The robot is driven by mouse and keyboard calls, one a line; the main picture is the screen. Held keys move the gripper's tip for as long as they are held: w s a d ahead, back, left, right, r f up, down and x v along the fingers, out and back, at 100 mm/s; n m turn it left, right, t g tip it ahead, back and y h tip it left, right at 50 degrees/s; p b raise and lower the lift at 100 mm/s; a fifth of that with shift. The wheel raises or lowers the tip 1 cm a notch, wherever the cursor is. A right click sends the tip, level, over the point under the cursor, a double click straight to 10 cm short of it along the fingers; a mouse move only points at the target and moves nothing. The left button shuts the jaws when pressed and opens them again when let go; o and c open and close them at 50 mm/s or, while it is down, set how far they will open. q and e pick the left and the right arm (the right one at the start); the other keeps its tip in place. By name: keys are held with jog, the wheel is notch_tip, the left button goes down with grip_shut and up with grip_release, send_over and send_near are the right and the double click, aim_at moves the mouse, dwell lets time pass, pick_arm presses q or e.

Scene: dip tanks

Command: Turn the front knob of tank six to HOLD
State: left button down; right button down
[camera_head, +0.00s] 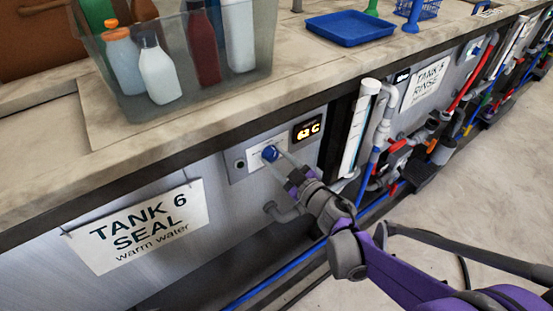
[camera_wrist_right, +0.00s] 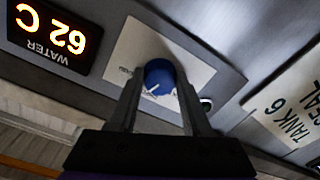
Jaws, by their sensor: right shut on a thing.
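The front knob (camera_head: 270,153) of tank six is a blue round dial on a metal control panel (camera_head: 240,175) in the tank's front. In the right wrist view the knob (camera_wrist_right: 159,77) shows a white pointer line; the lettering around it is mostly hidden or too small to read. My right gripper (camera_head: 275,158) is shut on the knob, with one finger on each side, as the right wrist view (camera_wrist_right: 160,90) also shows. The tank sign (camera_head: 140,228) reads TANK 6 SEAL, warm water. My left gripper is not in view.
A lit display (camera_head: 307,130) beside the knob reads about 62 C. Pipes, including an upright white tube (camera_head: 360,128), stand right of the panel. A clear bin (camera_head: 120,90) of bottles and a blue tray (camera_head: 350,28) sit on the counter above. The floor at right is open.

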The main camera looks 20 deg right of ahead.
jog(key=n, duration=0.4)
jog(key=shift+r+n, duration=0.1)
jog(key=shift+n, duration=0.2)
jog(key=n, duration=0.3)
jog(key=shift+n+p, duration=0.3)
jog(key=shift+p, duration=0.1)
jog(key=n, duration=0.3)
jog(key=shift+r, duration=0.1)
jog(key=shift+n+h+p, duration=0.3)
jog(key=shift+n+p, duration=0.1)
jog(key=shift+n, duration=1.6)
jog(key=shift+c, duration=1.7)
grip_release()
jog(key=shift+s, duration=0.1)
